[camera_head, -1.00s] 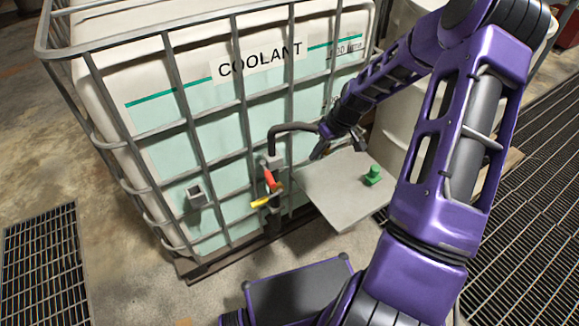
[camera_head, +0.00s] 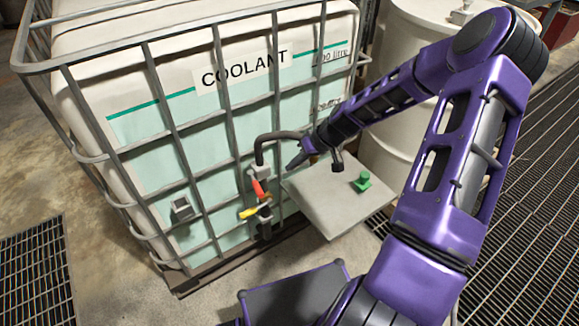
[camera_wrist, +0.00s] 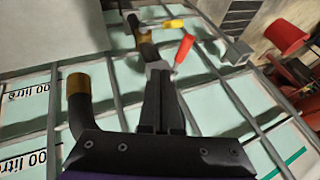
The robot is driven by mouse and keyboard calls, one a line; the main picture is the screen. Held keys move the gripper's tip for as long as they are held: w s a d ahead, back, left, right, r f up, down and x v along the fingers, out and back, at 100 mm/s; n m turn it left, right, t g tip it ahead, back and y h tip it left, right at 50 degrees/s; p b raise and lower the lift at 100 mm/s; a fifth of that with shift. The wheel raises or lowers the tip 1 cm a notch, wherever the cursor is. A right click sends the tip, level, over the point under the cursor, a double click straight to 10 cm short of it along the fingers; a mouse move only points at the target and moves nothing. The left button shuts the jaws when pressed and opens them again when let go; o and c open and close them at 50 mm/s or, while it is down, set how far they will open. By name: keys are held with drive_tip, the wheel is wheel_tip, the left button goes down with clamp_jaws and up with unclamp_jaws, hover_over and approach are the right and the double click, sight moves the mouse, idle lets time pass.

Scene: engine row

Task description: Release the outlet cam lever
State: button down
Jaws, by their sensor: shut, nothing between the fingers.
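The outlet valve stands low on the front of the coolant tank (camera_head: 190,140). It has a red lever (camera_head: 258,188) and a yellow lever (camera_head: 249,213); I cannot tell for sure which is the cam lever. In the wrist view the red lever (camera_wrist: 184,50) slants beyond the fingertips, with the yellow lever (camera_wrist: 174,25) farther off. A black bent hose (camera_head: 280,135) rises from the grey fitting (camera_head: 259,172) on top. My gripper (camera_head: 293,164) is shut and empty, just right of that fitting. In the wrist view my gripper (camera_wrist: 158,72) points at the outlet; contact is unclear.
A grey plate (camera_head: 325,205) bearing a green piece (camera_head: 362,181) lies right of the outlet, below my gripper. Metal cage bars (camera_head: 225,95) surround the tank. A pale drum (camera_head: 400,45) stands behind my arm. Floor grates (camera_head: 35,270) lie left and right.

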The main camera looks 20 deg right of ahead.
sight(256, 185)
drive_tip(key=w+a+f, duration=0.2)
drive_tip(key=a+f, duration=0.4)
drive_tip(key=a, duration=0.1)
drive_tip(key=shift+a+f+b, duration=0.15)
drive_tip(key=shift+f+b, duration=0.25)
